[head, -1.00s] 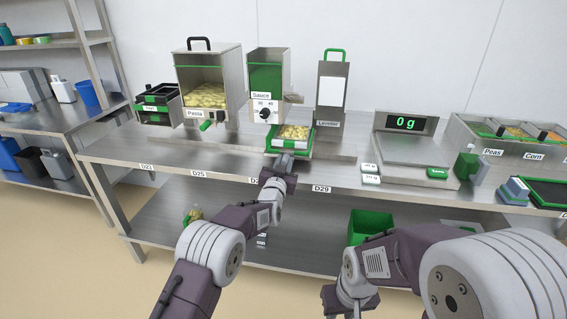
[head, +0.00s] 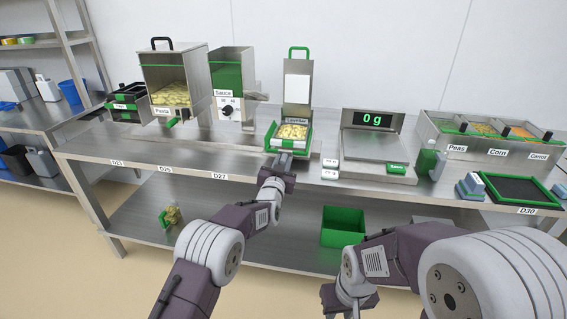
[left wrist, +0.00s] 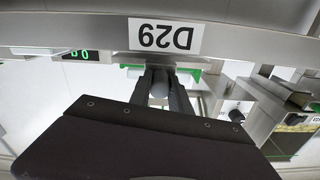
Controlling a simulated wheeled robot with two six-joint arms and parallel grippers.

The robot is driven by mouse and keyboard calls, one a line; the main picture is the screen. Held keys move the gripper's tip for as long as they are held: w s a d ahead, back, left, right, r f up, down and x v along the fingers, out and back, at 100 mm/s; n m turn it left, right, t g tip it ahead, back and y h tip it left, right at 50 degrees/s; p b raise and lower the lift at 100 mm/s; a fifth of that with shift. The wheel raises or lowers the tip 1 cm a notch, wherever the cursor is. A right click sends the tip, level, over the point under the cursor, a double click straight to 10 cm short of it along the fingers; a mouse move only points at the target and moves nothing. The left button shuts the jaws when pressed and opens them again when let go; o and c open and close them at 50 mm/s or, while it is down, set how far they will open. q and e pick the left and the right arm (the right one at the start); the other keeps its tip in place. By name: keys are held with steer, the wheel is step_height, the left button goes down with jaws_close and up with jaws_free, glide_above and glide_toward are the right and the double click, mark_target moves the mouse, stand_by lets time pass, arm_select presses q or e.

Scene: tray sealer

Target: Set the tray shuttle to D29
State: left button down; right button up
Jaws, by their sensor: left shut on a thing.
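The tray shuttle (head: 288,146) is a green-edged carrier at the front of the bench, holding a tray of pasta (head: 292,132). It stands in front of the Leveller (head: 297,85). My left gripper (head: 285,158) is at the shuttle's front edge, shut on its handle. The head view does not show that label; my arm covers that part of the bench edge. My right gripper (head: 345,303) hangs low before the bench, its fingers unclear.
The Pasta (head: 175,75) and Sauce (head: 231,65) dispensers stand left of the Leveller. Labels D25 (head: 165,170) and D27 (head: 219,176) mark the bench edge. A green bin (head: 343,228) sits below.

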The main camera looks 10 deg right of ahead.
arm_select(q)
steer(key=shift+d, duration=0.2)
steer(key=c, duration=1.5)
jaws_free()
steer(key=shift+s, duration=0.1)
steer(key=o, duration=0.3)
steer(key=shift+d, duration=0.2)
steer(key=shift+a, duration=0.2)
steer(key=shift+s, duration=0.25)
steer(key=p+v, duration=0.1)
steer(key=v, duration=0.5)
steer(key=b+v, duration=0.1)
steer(key=v, duration=0.1)
steer(key=shift+s+a, duration=0.1)
steer(key=shift+s, duration=0.15)
